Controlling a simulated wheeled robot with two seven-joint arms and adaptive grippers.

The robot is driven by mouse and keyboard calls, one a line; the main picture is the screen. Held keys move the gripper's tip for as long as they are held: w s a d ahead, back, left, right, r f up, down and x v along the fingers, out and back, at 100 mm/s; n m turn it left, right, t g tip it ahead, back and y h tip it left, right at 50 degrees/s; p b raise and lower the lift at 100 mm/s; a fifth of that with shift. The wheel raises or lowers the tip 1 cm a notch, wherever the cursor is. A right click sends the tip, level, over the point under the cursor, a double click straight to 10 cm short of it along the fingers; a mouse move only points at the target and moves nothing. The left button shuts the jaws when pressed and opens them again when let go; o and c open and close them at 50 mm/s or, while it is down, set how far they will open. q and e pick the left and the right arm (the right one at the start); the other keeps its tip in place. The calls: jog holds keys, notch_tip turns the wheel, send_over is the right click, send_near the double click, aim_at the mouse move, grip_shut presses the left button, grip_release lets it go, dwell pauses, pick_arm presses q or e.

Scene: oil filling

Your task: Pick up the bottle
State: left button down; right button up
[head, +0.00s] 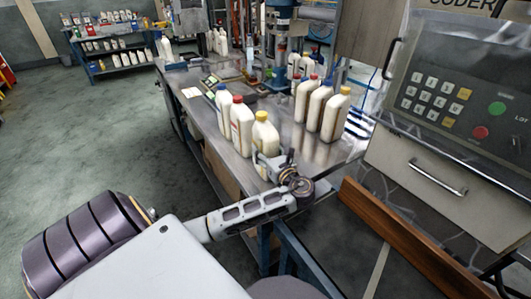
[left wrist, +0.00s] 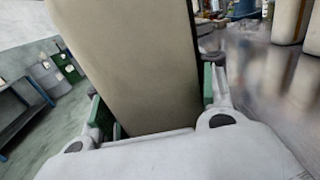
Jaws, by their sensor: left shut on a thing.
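A white bottle with a yellow cap (head: 264,138) stands at the near end of the metal table, the closest of a row. My left gripper (head: 268,166) reaches it from the front and is shut on its lower part. In the left wrist view the bottle's pale body (left wrist: 135,65) fills the space between the two green-padded fingers (left wrist: 158,110). The bottle's base is hidden behind the gripper in the head view. My right gripper is not in view.
A red-capped bottle (head: 241,122) and a blue-capped bottle (head: 223,108) stand just behind on the metal table (head: 205,118). Several more bottles (head: 328,112) stand to the right. A grey control panel (head: 450,110) and a brown beam (head: 400,240) lie right. A blue shelf (head: 115,62) stands far left.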

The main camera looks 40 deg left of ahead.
aim_at(266, 126)
pick_arm(q)
jog(key=shift+r, duration=0.15)
notch_tip(266, 126, up, 9)
jog(key=shift+f+p, duration=0.1)
jog(key=shift+p, duration=0.8)
jog(key=shift+r, duration=0.6)
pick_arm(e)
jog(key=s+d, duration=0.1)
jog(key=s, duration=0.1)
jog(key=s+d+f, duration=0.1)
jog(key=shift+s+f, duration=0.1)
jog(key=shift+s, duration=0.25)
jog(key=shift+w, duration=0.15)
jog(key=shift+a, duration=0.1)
